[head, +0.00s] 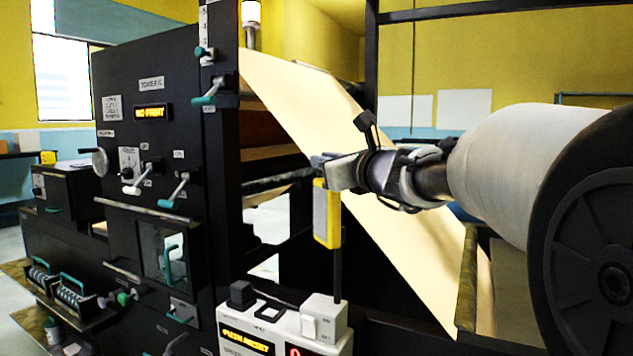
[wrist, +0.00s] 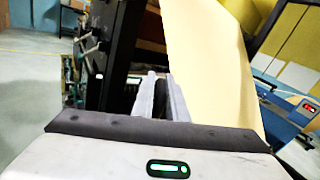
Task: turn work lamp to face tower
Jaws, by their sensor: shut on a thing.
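The work lamp (head: 327,214) is a yellow housing with a grey panel, upright on a dark post above the control box in the head view. My gripper (head: 324,172) reaches in from the right and is shut at the lamp's top end. In the wrist view my gripper's pale fingers (wrist: 160,98) point forward; I cannot make out the lamp between them. The tower (head: 128,135) is the tall black machine at the left, with a lit orange display, levers and a label that seems to read TOWER C. The lamp's grey panel shows toward the head camera.
A control box (head: 312,325) with a switch and lit displays stands under the lamp. A cream paper web (head: 375,225) slopes down close behind my gripper. Open floor shows at far left.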

